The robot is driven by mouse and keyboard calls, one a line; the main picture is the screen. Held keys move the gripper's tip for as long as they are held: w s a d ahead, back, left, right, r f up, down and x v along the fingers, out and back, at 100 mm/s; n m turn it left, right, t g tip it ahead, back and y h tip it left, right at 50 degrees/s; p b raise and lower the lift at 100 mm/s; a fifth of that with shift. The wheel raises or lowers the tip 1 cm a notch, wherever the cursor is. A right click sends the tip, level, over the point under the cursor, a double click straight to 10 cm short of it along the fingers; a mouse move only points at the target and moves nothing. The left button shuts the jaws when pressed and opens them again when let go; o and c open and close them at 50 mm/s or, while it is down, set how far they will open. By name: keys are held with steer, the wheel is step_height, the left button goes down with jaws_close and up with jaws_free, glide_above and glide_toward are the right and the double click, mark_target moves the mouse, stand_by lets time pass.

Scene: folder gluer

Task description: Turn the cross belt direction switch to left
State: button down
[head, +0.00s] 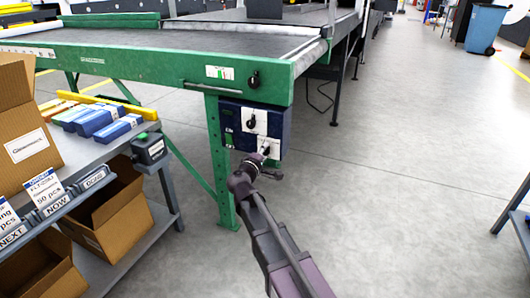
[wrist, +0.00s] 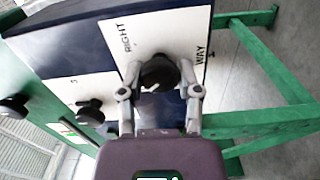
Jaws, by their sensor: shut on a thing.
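The cross belt direction switch is a black rotary knob (wrist: 160,73) on a white plate (wrist: 177,36) lettered "RIGHT" and "WAY" in the wrist view. My gripper (wrist: 160,88) has its two fingers closed around this knob, one on each side. In the head view my gripper (head: 262,156) reaches the lower white plate of the blue control box (head: 230,126) under the green conveyor frame. The knob is mostly hidden there by the gripper. Which way its pointer stands is not clear, and no "LEFT" label is readable.
A second black knob (head: 251,122) sits on the plate above, and it shows in the wrist view (wrist: 90,112). Another knob (head: 254,79) is on the green frame (head: 180,73). A shelf with boxes (head: 20,140) stands left.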

steer(key=shift+w+n, duration=0.1)
steer(key=shift+n, duration=0.5)
steer(key=shift+c, duration=1.5)
jaws_free()
steer(key=shift+s, duration=0.25)
steer(key=v, duration=1.1)
steer(key=shift+s+a, duration=0.15)
steer(key=shift+s, duration=0.2)
